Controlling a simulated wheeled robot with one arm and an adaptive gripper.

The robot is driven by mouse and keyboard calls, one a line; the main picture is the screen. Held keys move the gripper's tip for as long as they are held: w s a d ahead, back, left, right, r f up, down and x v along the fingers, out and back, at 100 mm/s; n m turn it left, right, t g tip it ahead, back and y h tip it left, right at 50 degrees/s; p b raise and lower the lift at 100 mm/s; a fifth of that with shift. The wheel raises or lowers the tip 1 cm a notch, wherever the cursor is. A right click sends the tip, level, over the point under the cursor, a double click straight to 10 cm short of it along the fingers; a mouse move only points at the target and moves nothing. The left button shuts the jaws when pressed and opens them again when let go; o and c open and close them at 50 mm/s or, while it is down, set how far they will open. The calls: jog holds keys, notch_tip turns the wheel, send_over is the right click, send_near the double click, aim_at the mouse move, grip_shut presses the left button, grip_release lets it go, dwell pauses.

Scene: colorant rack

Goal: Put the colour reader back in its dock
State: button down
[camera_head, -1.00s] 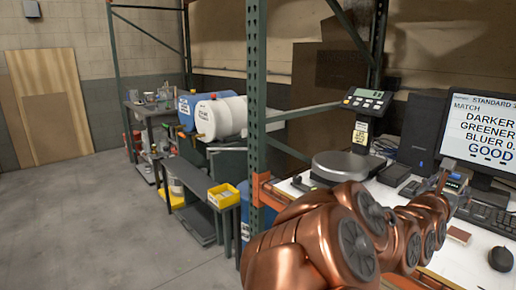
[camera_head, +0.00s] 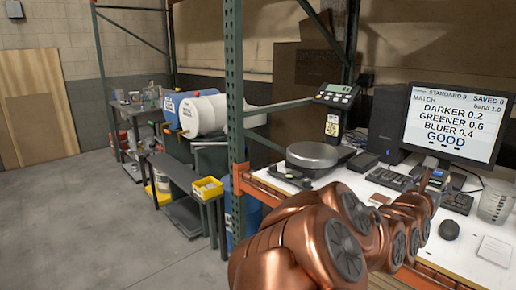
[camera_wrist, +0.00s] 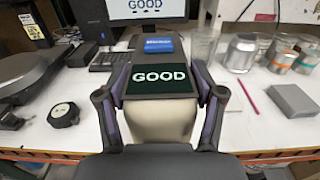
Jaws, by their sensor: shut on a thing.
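The colour reader (camera_wrist: 160,80) is a dark device with a screen reading GOOD and a pale, rounded lower body. My gripper (camera_wrist: 160,104) is shut on it, with a finger at each side. It is held above the white bench. In the head view my gripper (camera_head: 432,188) is at the right, in front of the monitor, and the reader shows only as a small dark shape. A blue-topped piece (camera_wrist: 158,46) appears just beyond the screen; I cannot tell whether it belongs to the reader or the dock. I cannot clearly make out the dock.
The monitor (camera_head: 452,125) stands behind the gripper, with a keyboard (camera_wrist: 110,60) in front. A round scale (camera_head: 312,154) is left. Metal cans (camera_wrist: 241,53) and a grey box (camera_wrist: 294,101) occupy the right.

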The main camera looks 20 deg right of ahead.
jog(key=w+a+f+n+t+y+b, duration=0.35)
jog(key=w+a+f, duration=0.25)
jog(key=w+a, duration=0.4)
jog(key=w+a+f+n+t+y+b, duration=0.2)
jog(key=w+a+f+t, duration=0.3)
jog(key=w+a, duration=0.5)
jog(key=w+a+f+n+t+y+b, duration=0.1)
jog(key=w+a+f+n+y, duration=0.2)
jog(key=a, duration=0.5)
jog(key=w+a+f+t+y+b, duration=0.1)
jog(key=w+a+f+b, duration=0.15)
jog(key=a+f, duration=0.45)
jog(key=w+a+f+n+t+y+b, duration=0.1)
jog(key=w+a+f+n+y, duration=0.15)
jog(key=a, duration=0.65)
notch_tip(320, 180, up, 15)
jog(key=p, duration=1.5)
jog(key=shift+w+d+m+g+p, duration=0.25)
jog(key=shift+w+m+g+p, duration=0.05)
jog(key=shift+w+m+g, duration=0.1)
jog(key=shift+s+d, duration=0.1)
jog(key=shift+s, duration=0.05)
